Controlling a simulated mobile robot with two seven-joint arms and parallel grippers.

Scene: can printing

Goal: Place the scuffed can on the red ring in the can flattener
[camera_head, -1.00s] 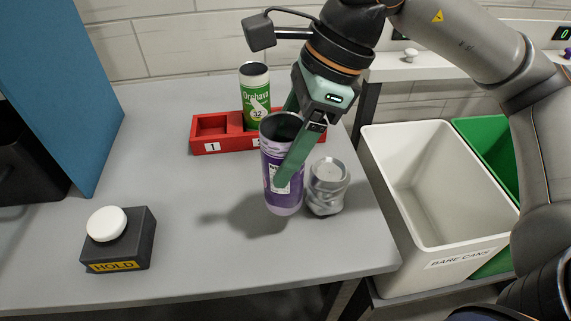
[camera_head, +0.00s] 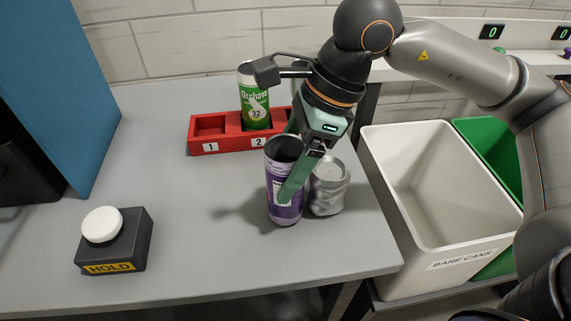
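My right gripper (camera_head: 291,160) is shut on a purple can (camera_head: 285,211) with a white label and a dark open top. One green finger lies across the can's front; the other is mostly hidden behind it. The can is over the front right part of the grey table; I cannot tell whether its base touches the top. Whether its marks are scuffs is too small to tell. A bare, dented silver can (camera_head: 328,190) stands just right of it, partly covered by my gripper. No red ring shows, and I cannot make out a can flattener. My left gripper is out of view.
A red rack (camera_head: 216,146) at the back holds a green can (camera_head: 254,105) by slot 2; slot 1 is empty. A black HOLD button box (camera_head: 118,247) stands front left, near a blue panel (camera_head: 70,90). A white BARE CANS bin (camera_head: 435,225) is right. The table's middle is clear.

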